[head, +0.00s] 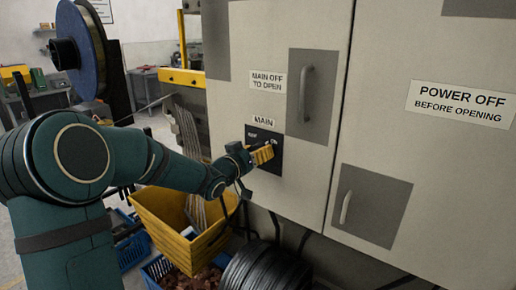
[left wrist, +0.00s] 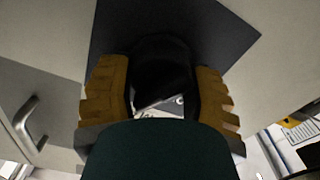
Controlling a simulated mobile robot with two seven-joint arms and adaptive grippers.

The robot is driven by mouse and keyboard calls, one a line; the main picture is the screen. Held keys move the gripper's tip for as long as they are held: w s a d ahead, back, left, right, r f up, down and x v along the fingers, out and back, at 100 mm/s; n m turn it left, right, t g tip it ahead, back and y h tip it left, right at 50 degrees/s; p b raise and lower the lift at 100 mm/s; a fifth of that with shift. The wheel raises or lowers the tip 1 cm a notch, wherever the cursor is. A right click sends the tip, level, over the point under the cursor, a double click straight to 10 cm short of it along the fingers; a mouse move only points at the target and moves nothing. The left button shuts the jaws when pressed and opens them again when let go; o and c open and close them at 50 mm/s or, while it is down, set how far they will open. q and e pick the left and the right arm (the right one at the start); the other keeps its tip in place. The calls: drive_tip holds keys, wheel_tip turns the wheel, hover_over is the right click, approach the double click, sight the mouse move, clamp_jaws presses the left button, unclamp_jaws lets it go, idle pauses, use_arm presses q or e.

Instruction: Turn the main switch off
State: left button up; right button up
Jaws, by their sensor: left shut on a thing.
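The main switch shows as a dark plate (head: 254,157) under a "MAIN" label (head: 264,122) on the grey cabinet door. My left gripper (head: 262,154) is at this plate, its yellow fingers against the switch. In the left wrist view my left gripper (left wrist: 163,100) has its two fingers on either side of the black switch handle (left wrist: 162,62), shut on it. The dark plate (left wrist: 225,35) lies behind the handle. The gripper hides most of the handle in the head view, and its exact turn cannot be told. My right gripper is not in view.
The cabinet has a door handle (head: 305,94) above the switch and another handle (head: 345,207) on the right door. A yellow bin (head: 160,215) and a black coil (head: 262,268) stand below my left arm. A blue spool (head: 82,48) is at the upper left.

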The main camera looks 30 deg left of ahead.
use_arm(q)
drive_tip(key=n+p, duration=0.2)
drive_tip(key=n, duration=0.1)
drive_tip(key=shift+a+r+n, duration=0.1)
drive_tip(key=shift+n, duration=0.3)
drive_tip(key=n+p, duration=0.2)
drive_tip(key=n, duration=0.2)
drive_tip(key=shift+a+n, duration=0.1)
drive_tip(key=shift+n, duration=0.2)
drive_tip(key=n+p, duration=0.2)
drive_tip(key=n, duration=0.2)
drive_tip(key=shift+p, duration=0.3)
drive_tip(key=shift+f+n+p, duration=0.25)
drive_tip(key=shift+n+p, duration=0.3)
drive_tip(key=shift+n, duration=0.45)
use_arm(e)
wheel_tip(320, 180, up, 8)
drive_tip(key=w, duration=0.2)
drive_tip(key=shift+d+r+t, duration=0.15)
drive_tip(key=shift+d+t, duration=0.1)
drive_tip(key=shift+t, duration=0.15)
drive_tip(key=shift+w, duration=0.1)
use_arm(q)
drive_tip(key=o, duration=1.2)
drive_tip(key=shift+f, duration=0.1)
